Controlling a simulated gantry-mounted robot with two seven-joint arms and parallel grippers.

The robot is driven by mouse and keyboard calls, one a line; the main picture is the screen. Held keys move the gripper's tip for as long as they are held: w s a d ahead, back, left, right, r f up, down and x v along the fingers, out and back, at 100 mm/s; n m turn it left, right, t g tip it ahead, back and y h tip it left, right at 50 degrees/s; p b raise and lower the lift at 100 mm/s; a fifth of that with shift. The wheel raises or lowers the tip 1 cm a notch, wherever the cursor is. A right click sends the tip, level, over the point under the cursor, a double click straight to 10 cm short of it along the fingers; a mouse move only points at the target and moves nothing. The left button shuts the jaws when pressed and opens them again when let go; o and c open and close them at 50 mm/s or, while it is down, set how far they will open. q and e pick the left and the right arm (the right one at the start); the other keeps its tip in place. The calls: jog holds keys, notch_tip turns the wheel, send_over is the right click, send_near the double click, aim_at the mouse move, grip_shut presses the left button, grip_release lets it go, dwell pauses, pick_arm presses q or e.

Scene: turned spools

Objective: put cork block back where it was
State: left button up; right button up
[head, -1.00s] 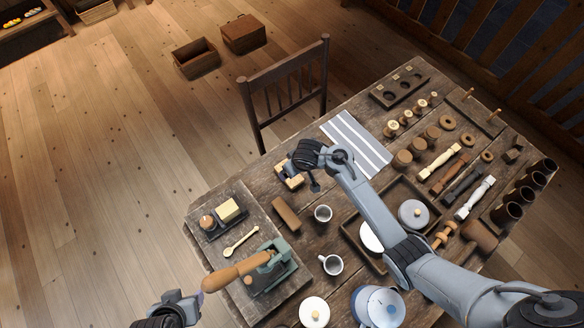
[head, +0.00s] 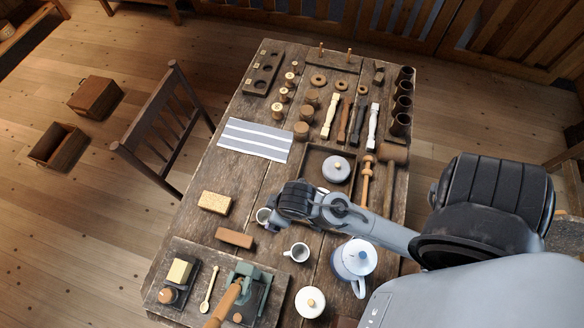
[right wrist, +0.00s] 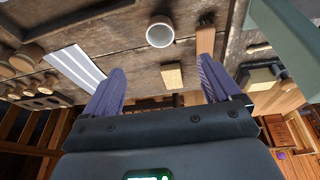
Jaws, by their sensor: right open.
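The cork block (head: 214,202), pale tan and speckled, lies flat on the bare wooden table near its left edge in the head view. It lies between the striped cloth and a plain brown block. In the right wrist view the cork block (right wrist: 172,76) shows beyond the gap between my fingers, apart from both. My right gripper (right wrist: 163,66) is open and empty. My left gripper is out of view.
The brown block (head: 235,239) lies just below the cork block. The striped cloth (head: 255,139) lies above. A board (head: 193,300) with a green device (head: 247,283) is at the front.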

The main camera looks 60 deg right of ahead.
jog(key=s+r, duration=0.2)
jog(key=s, duration=0.1)
jog(key=s+r, duration=0.1)
jog(key=shift+s+d, duration=0.25)
jog(key=shift+s, duration=0.05)
